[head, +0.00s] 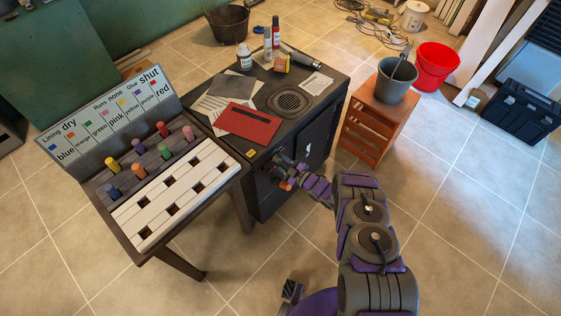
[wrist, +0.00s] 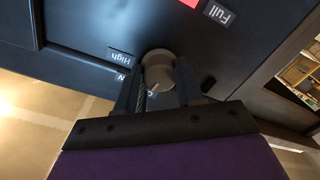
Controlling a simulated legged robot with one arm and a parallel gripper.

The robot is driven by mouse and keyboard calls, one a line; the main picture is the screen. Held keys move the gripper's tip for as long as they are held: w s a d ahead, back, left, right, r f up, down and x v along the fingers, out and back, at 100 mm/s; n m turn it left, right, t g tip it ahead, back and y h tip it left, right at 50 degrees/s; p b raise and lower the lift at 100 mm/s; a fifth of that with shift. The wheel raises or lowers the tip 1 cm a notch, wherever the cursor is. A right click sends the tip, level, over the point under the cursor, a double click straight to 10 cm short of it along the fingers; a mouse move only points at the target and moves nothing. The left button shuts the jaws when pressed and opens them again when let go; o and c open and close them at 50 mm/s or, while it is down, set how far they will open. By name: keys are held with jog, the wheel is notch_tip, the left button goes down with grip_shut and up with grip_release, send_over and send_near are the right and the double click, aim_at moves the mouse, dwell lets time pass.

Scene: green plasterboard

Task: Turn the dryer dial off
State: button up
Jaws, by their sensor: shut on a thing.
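The dryer is a dark cabinet (head: 292,168) in the middle of the head view. Its dial (wrist: 158,68) shows in the wrist view as a round grey-brown knob on a dark panel. My gripper (wrist: 158,88) is shut on the dial, with a finger on each side of it. Labels reading "High" (wrist: 120,54) and "Full" (wrist: 218,14) are on the panel around the dial, and part of another label is hidden by my gripper. In the head view my gripper (head: 283,178) is at the cabinet's front, and the dial is hidden there.
A bench with coloured pegs and a white slotted board (head: 178,190) stands left of the cabinet. Bottles, a red folder (head: 248,124) and papers lie on the cabinet top. An orange crate (head: 378,125) with a grey bucket (head: 396,82) stands at right.

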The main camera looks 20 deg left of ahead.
jog(key=shift+s+f+n, duration=0.15)
jog(key=shift+n, duration=0.75)
jog(key=o, duration=0.7)
jog(key=shift+d, duration=0.1)
jog(key=o, duration=0.3)
jog(key=shift+o, duration=0.2)
jog(key=p+v, duration=0.2)
jog(key=v, duration=1.5)
jog(key=shift+d, duration=0.15)
